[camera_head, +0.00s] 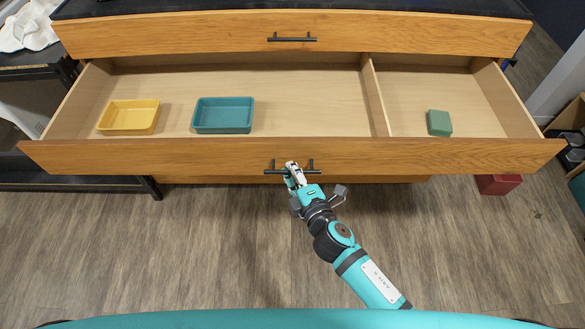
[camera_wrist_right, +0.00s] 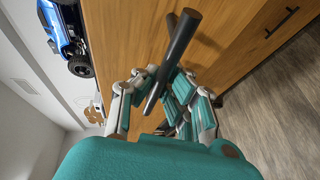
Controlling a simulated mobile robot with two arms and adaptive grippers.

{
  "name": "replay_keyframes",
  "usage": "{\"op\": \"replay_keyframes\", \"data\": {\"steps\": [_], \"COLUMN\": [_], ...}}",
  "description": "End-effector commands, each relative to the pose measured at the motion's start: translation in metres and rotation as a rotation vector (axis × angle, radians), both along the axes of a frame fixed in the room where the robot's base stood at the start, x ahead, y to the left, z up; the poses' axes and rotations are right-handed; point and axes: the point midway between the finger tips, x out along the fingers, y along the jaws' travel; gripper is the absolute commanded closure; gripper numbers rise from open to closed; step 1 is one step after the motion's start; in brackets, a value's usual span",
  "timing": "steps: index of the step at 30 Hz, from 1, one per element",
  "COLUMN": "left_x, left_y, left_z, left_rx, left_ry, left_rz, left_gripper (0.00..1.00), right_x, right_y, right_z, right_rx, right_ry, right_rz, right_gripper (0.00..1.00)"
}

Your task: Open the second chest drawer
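The wooden chest has a top drawer (camera_head: 200,38) that appears closed, with a black bar handle (camera_head: 292,39). The second drawer (camera_head: 160,157) below it is pulled far out, and its inside shows. My right gripper (camera_head: 292,172) is at the second drawer's black bar handle (camera_head: 272,172). In the right wrist view the handle (camera_wrist_right: 180,45) runs between the fingers of my right gripper (camera_wrist_right: 163,80), which close in on it from both sides. My left gripper is not in view.
The open drawer holds a yellow tray (camera_head: 129,117), a teal tray (camera_head: 223,115) and, right of a divider (camera_head: 375,95), a green block (camera_head: 439,123). A red box (camera_head: 498,184) is on the floor at right. A blue toy car (camera_wrist_right: 66,35) shows at upper left in the wrist view.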

Motion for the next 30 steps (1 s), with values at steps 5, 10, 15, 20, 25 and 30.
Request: {"op": "replay_keyframes", "data": {"steps": [5,10,15,20,25,30], "left_x": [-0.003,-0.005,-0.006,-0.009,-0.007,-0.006], "left_y": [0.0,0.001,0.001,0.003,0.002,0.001], "left_z": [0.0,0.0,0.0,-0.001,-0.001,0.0], "left_rx": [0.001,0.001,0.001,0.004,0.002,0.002], "left_ry": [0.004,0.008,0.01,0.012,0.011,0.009], "left_rz": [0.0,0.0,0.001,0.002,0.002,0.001], "left_gripper": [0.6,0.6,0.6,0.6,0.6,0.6], "right_x": [0.001,0.001,0.001,-0.001,-0.017,-0.049], "right_y": [0.0,0.0,0.0,0.0,-0.007,-0.021], "right_z": [0.002,0.002,0.001,0.001,0.002,0.008], "right_rx": [0.006,0.004,0.003,0.001,0.001,0.002], "right_ry": [-0.002,-0.002,-0.001,-0.001,0.002,0.004], "right_rz": [-0.001,-0.001,-0.001,0.0,0.0,-0.001], "right_gripper": [0.95,0.73,0.66,0.66,0.66,0.66]}}
